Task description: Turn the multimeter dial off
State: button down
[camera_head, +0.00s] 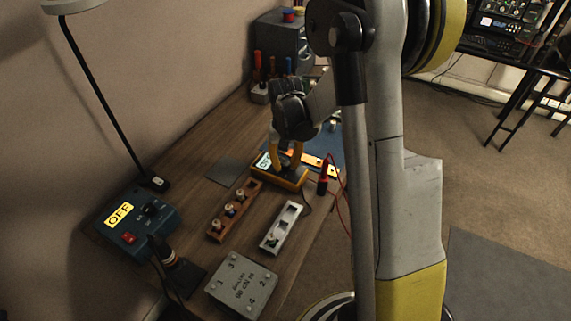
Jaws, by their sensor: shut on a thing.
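The yellow-and-dark multimeter (287,181) lies on the wooden bench below my gripper. Its lit display (263,161) shows at its left end, but the text is partly covered and too small to read surely.
A blue box (136,222) with a yellow OFF label stands at the left. A wooden block with knobs (234,211), a silver strip (281,228) and a grey plate (242,284) lie nearer. Red and black probe leads (323,177) are right of the multimeter.

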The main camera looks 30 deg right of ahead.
jog(key=n, duration=0.4)
jog(key=shift+n, duration=0.3)
jog(key=n, duration=1.4)
jog(key=shift+n, duration=0.4)
jog(key=c, duration=1.1)
grip_release()
